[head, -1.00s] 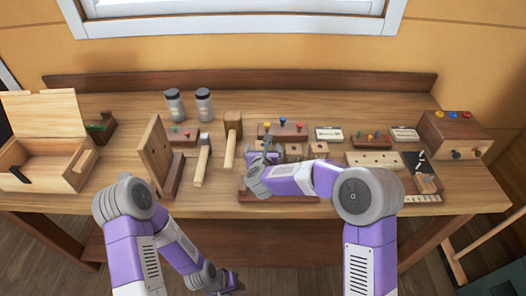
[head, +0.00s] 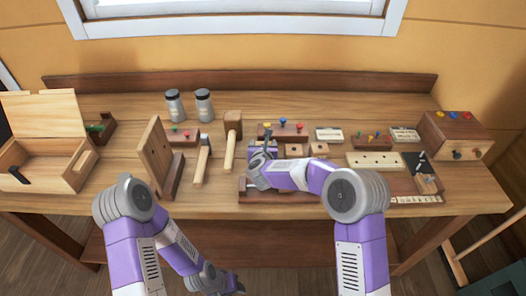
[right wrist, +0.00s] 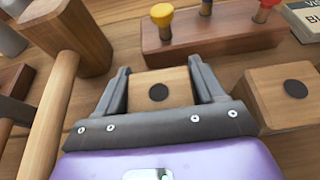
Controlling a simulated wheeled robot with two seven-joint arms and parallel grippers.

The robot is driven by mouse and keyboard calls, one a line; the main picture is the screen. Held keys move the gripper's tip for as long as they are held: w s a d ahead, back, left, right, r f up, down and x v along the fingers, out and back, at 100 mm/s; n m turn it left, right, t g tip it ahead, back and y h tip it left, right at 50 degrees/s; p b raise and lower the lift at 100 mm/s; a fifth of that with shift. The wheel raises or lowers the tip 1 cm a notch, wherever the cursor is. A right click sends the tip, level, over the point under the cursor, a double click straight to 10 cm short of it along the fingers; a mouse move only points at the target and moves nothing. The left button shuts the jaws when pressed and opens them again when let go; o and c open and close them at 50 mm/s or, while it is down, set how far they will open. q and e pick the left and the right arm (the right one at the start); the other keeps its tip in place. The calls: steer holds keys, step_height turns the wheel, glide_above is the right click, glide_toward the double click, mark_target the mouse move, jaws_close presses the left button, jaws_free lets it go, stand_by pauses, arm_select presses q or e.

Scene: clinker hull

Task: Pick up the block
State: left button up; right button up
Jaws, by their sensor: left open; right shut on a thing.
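A light wooden block with a dark round spot (right wrist: 158,91) sits between the two fingers of my right gripper (right wrist: 162,84) in the right wrist view. The fingers are shut on its left and right sides. In the head view my right gripper (head: 262,158) is at the middle of the workbench and mostly hides this block. A second spotted block (right wrist: 283,96) stands to its right, apart from the gripper; it also shows in the head view (head: 293,150). My left gripper (head: 236,286) is open and empty, low in front of the bench.
A mallet (head: 231,138) and a hammer (head: 202,160) lie left of my right gripper. A dark wooden rack with coloured pegs (head: 290,132) stands just behind the blocks. An upright wooden board (head: 157,150) and an open wooden box (head: 45,165) stand further left.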

mark_target(263, 142)
step_height(263, 142, up, 10)
steer(key=p, duration=0.2)
steer(key=shift+p, duration=0.4)
steer(key=shift+d, duration=0.1)
